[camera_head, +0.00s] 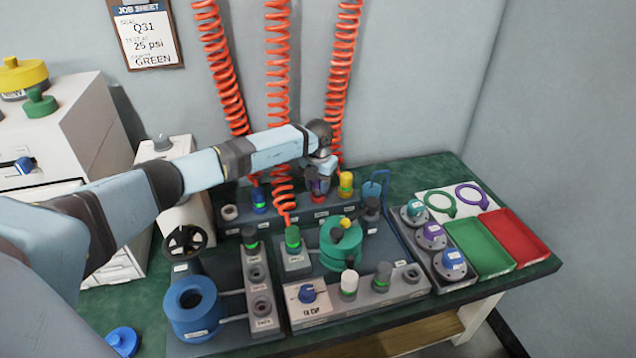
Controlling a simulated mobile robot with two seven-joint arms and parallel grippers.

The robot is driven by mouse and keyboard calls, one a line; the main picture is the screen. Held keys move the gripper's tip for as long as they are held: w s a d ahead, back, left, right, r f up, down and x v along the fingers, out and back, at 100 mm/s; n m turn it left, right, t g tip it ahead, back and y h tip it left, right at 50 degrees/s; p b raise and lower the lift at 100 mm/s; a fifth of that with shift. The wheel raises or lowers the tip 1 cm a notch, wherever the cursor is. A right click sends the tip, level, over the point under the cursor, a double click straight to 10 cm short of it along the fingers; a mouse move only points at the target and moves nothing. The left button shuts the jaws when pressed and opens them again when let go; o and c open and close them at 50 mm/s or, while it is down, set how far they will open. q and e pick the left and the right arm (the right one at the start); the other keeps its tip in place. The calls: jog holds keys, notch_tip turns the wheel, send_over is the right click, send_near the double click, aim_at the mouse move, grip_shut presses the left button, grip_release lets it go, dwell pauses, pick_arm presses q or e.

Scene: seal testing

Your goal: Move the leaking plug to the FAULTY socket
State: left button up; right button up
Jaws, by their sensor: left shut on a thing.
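My left gripper (320,178) reaches over the workbench from the left and points down at the grey back rack (285,220). It is shut on a small plug, mostly hidden by the fingers; purple and red show just below them (318,196). I cannot tell whether it is seated or lifted. A blue plug (259,201) and a yellow plug (345,185) stand in this rack. An empty-looking socket (230,212) is at its left end. Labels are too small to read, so I cannot tell which socket is FAULTY. My right gripper is out of view.
Green (478,247) and red (515,236) trays lie at right. Orange coiled hoses (278,70) hang behind my gripper.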

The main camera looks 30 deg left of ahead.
pick_arm(q)
jog(key=shift+f, duration=0.4)
jog(key=shift+f+b, duration=0.25)
jog(key=shift+b, duration=0.05)
jog(key=o, duration=1)
jog(key=shift+o, duration=0.2)
